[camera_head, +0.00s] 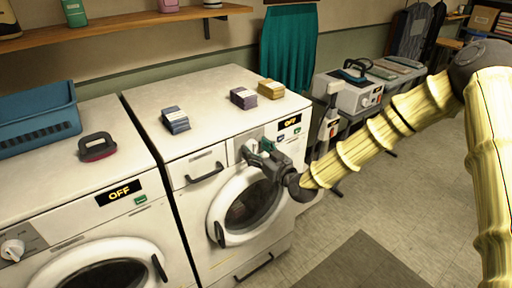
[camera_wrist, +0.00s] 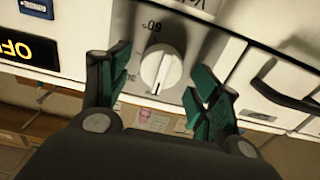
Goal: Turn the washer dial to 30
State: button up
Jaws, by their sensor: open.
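The washer (camera_head: 208,92) is the white front-loader in the middle of the head view, with a round door and a display (camera_head: 290,121) reading OFF. In the wrist view, upside down, its white round dial (camera_wrist: 161,70) sits on a grey panel (camera_wrist: 180,32). A "60" label is above the dial, and a partly hidden label that looks like "30" is to its left. The dial's ridge runs roughly up and down, with a dark mark at its lower end. My gripper (camera_head: 264,160) is open at the panel, with one green-padded finger each side of the dial. Contact cannot be told.
A second white machine (camera_head: 70,180), also reading OFF, stands at left, with a blue basket (camera_head: 38,120) and a dark red-based brush (camera_head: 96,148) on top. A drawer handle (camera_wrist: 285,90) is beside the dial.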

jog(key=shift+w+a, duration=0.15)
jog(key=shift+w, duration=0.1)
jog(key=shift+c, duration=0.5)
jog(key=c, duration=0.9)
jog(key=shift+f+m+b, duration=0.1)
jog(key=shift+m+b, duration=0.2)
jog(key=shift+b, duration=0.05)
jog(key=shift+f+m+b, duration=0.1)
jog(key=shift+m+b, duration=0.4)
jog(key=shift+b, duration=0.05)
jog(key=m+b, duration=0.4)
jog(key=m, duration=0.1)
jog(key=m+b, duration=0.2)
jog(key=m, duration=0.1)
jog(key=shift+w+d, duration=0.1)
jog(key=shift+d, duration=0.1)
